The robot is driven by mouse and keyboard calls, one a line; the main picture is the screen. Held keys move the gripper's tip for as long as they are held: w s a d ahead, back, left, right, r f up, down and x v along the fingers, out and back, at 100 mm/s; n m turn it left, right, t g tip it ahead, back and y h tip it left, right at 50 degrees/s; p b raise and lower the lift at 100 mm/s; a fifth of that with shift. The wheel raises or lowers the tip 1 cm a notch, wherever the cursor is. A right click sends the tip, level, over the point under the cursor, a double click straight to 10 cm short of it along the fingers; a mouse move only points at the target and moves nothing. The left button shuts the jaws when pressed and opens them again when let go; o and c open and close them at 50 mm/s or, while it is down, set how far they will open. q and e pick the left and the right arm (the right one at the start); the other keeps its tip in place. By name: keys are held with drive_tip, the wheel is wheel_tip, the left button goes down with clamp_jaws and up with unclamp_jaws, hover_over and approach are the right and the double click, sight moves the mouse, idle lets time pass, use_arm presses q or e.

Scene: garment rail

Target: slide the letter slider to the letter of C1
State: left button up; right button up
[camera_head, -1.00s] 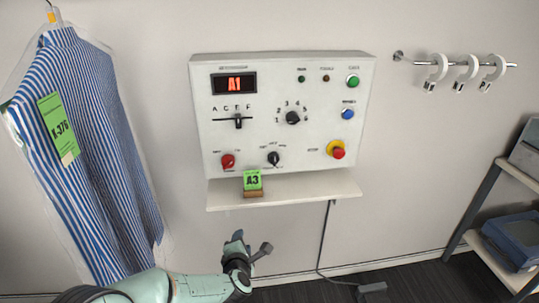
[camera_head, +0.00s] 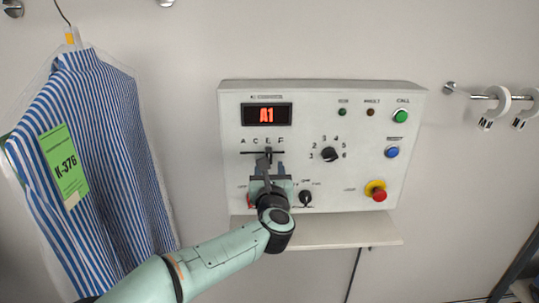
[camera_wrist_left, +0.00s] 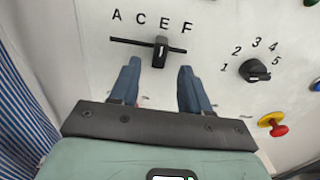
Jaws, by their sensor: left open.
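The letter slider (camera_wrist_left: 161,51) is a black knob on a horizontal slot under the letters A, C, E, F. In the left wrist view it stands below the E. My left gripper (camera_wrist_left: 158,80) is open, its two blue fingers below and to either side of the knob; I cannot tell whether they touch it. In the head view the gripper (camera_head: 268,170) is in front of the panel and partly covers the slider. The display (camera_head: 266,114) on the white control panel (camera_head: 320,105) reads A1. My right gripper is not in view.
A numbered dial (camera_head: 330,154) sits right of the slider, with green (camera_head: 401,116) and blue (camera_head: 391,152) buttons and a red knob (camera_head: 379,194) farther right. A shelf (camera_head: 345,232) juts out below. A striped shirt (camera_head: 100,150) hangs at the left.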

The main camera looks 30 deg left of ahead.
sight(269, 158)
use_arm(q)
drive_tip(key=p+x, duration=0.2)
drive_tip(key=x, duration=0.4)
drive_tip(key=shift+w, duration=0.25)
drive_tip(key=shift+c, duration=0.3)
clamp_jaws()
drive_tip(key=shift+s+a, duration=0.1)
drive_tip(key=shift+a, duration=0.05)
